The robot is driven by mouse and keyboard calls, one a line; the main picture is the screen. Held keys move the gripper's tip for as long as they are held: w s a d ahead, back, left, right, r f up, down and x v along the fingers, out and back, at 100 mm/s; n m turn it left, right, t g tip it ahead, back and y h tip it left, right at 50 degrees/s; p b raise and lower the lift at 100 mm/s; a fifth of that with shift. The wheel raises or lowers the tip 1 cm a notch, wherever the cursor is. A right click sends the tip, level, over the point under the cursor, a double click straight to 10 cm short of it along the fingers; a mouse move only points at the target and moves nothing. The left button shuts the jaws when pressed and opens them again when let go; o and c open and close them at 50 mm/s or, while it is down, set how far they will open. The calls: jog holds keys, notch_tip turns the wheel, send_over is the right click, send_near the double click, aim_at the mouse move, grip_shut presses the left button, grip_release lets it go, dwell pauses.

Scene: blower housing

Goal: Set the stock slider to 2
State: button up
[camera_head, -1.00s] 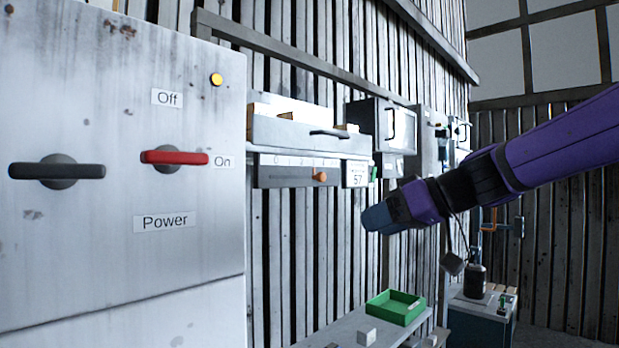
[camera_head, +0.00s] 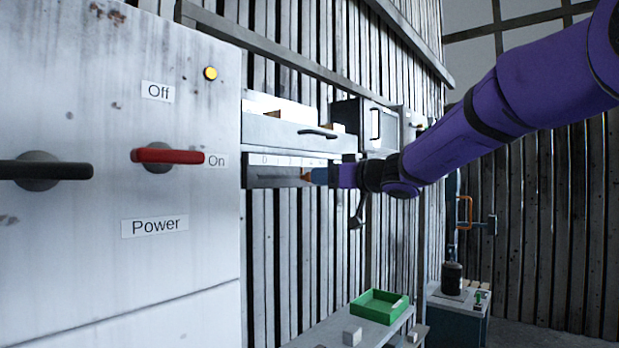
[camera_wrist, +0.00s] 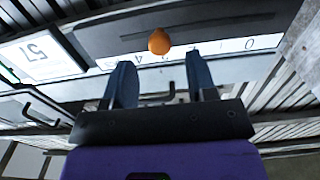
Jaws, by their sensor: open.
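The stock slider (camera_head: 270,176) is a dark bar under a numbered scale on the wall. Its orange knob (camera_head: 307,177) shows just ahead of my gripper (camera_head: 320,176), whose blue fingers hide the right end of the scale. My gripper (camera_wrist: 160,82) is open there. Its two fingers are apart, with the knob in the gap direction just beyond their tips. Contact cannot be told.
A grey drawer (camera_head: 285,133) sits right above the slider. A card reading 57 (camera_wrist: 38,55) is beside it in the wrist view. The power panel (camera_head: 120,250) with two handles stands at left. A green tray (camera_head: 379,306) is on a bench below.

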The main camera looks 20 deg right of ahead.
aim_at(307, 177)
jog(key=shift+x, duration=2.55)
jog(key=shift+c, duration=0.5)
